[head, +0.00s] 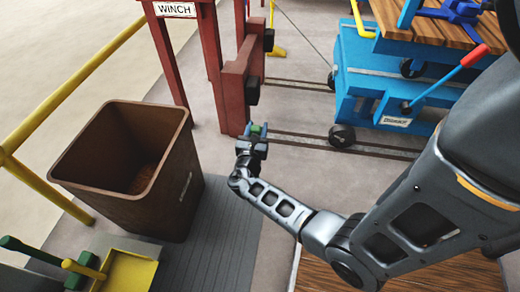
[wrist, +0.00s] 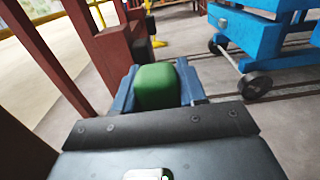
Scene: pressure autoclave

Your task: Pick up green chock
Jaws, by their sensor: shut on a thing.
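The green chock (wrist: 156,86) is a rounded green block. In the wrist view it sits between the two blue fingers of my gripper (wrist: 158,90), which is shut on it. In the head view my gripper (head: 255,138) is near the base of the red buffer post, and only a small green patch of the chock (head: 257,129) shows. The underside of the chock is hidden, and I cannot tell whether it touches the floor.
A brown bin (head: 185,190) stands left of my gripper. A red buffer post (head: 236,95) is just behind it. A blue cart (head: 375,85) with black wheels stands on rails (head: 350,145) to the right. A yellow railing (head: 60,105) runs at the left.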

